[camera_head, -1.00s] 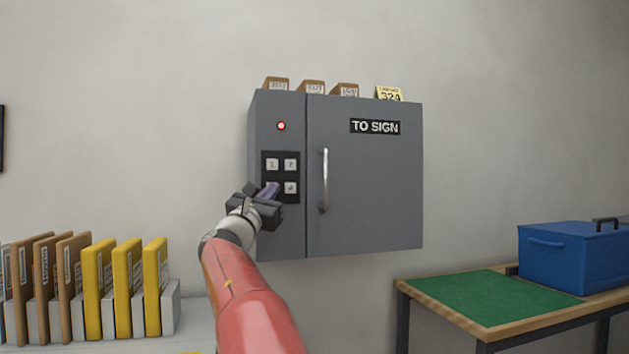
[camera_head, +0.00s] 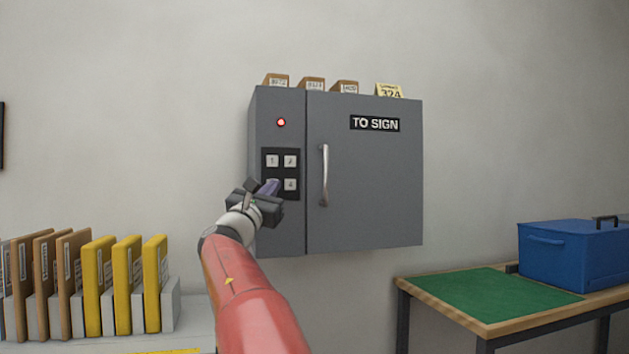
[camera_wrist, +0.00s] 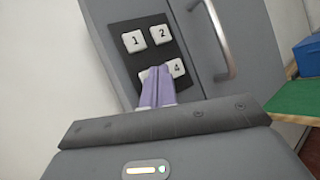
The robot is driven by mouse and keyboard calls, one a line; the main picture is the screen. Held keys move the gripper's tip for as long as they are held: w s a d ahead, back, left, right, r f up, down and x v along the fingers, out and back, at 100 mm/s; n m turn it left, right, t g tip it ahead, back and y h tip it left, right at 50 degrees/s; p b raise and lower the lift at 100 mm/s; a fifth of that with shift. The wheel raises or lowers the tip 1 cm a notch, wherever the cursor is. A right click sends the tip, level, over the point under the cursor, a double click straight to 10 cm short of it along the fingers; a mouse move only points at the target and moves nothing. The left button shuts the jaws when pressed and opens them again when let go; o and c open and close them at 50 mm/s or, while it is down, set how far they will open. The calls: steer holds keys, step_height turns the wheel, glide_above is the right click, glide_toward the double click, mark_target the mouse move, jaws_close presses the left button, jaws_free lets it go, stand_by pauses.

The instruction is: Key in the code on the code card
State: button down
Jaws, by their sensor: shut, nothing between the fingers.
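The code card (camera_head: 389,91) is a small yellow card on top of the grey cabinet (camera_head: 372,190), reading 324. The cabinet's keypad (camera_head: 280,152) is a black panel with white keys. In the wrist view key 1 (camera_wrist: 133,41), key 2 (camera_wrist: 161,35) and key 4 (camera_wrist: 177,67) are readable. The lower-left key (camera_wrist: 144,75) is mostly hidden behind my fingers. My gripper (camera_wrist: 157,68) is shut and empty, its purple fingertips over that lower-left key. I cannot tell whether they touch it. In the head view my gripper (camera_head: 269,187) covers the keypad's lower left.
A red lamp (camera_head: 281,123) is lit above the keypad. The cabinet door with its handle (camera_head: 324,175) is closed. Brown parcels (camera_head: 312,84) stand on top. A table with a green mat (camera_head: 490,296) and blue box (camera_head: 570,255) is at right; upright folders (camera_head: 127,280) are at left.

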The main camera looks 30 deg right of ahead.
steer(key=s+a+b, duration=0.1)
steer(key=s+b, duration=0.3)
steer(key=s, duration=0.1)
steer(key=shift+s+a, duration=0.35)
steer(key=shift+s, duration=0.05)
stand_by(0.8)
steer(key=s+f+m+g+y, duration=0.2)
steer(key=s+f+m+y, duration=0.3)
steer(key=f, duration=0.5)
steer(key=s+f+m+g+y, duration=0.25)
steer(key=s+f+m, duration=0.4)
steer(key=f, duration=0.45)
steer(key=s+a+f+m+g+y, duration=0.2)
steer(key=s+a+f+m+y, duration=0.3)
steer(key=f, duration=0.8)
steer(key=s+a+f+m+g+y, duration=0.1)
steer(key=s+a+f+m+y, duration=0.5)
steer(key=s+a+f, duration=0.5)
steer(key=s+f, duration=0.2)
steer(key=s, duration=0.3)
steer(key=shift+a+g, duration=0.2)
steer(key=shift+g, duration=0.15)
